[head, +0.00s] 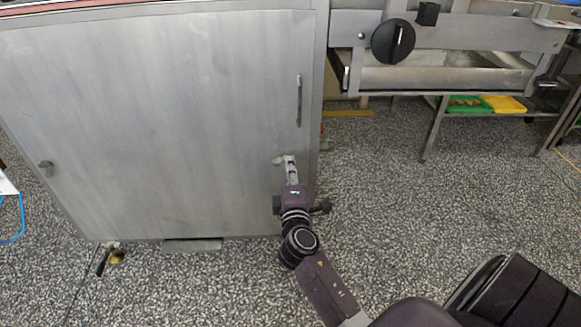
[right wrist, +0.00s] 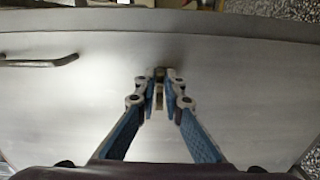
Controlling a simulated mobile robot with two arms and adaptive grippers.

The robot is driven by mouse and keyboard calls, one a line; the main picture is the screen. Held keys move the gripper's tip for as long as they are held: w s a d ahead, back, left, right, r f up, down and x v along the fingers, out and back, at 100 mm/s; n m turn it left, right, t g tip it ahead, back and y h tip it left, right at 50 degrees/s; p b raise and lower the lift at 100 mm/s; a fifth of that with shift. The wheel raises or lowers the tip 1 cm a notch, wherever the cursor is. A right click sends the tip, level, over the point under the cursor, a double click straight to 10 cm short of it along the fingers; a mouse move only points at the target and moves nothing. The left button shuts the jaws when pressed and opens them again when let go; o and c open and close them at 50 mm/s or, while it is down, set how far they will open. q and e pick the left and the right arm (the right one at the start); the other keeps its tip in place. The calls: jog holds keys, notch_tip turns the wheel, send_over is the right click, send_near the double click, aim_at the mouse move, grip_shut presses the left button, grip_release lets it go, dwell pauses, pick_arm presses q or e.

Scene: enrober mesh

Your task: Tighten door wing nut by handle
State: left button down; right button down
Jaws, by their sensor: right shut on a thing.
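The large grey metal door (head: 150,110) fills the left of the head view. Its bar handle (head: 299,100) stands upright near the right edge; in the right wrist view the handle (right wrist: 40,62) is at the upper left. The wing nut (head: 279,161) by the handle sits just below it on the door. My right gripper (head: 287,163) is at this nut, its fingers shut on it. In the right wrist view the gripper (right wrist: 160,92) mostly covers the nut (right wrist: 159,74), so its angle is unclear. My left gripper is not in view.
Another small fastener (head: 45,168) is at the door's left side. A metal frame with a black knob (head: 393,41) stands at the upper right, above green (head: 468,104) and yellow (head: 505,105) trays. A brass valve (head: 116,257) is low at left.

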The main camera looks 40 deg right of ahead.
jog(key=c, duration=2)
grip_release()
jog(key=shift+c, duration=0.2)
jog(key=shift+s+a, duration=0.1)
jog(key=v, duration=1.2)
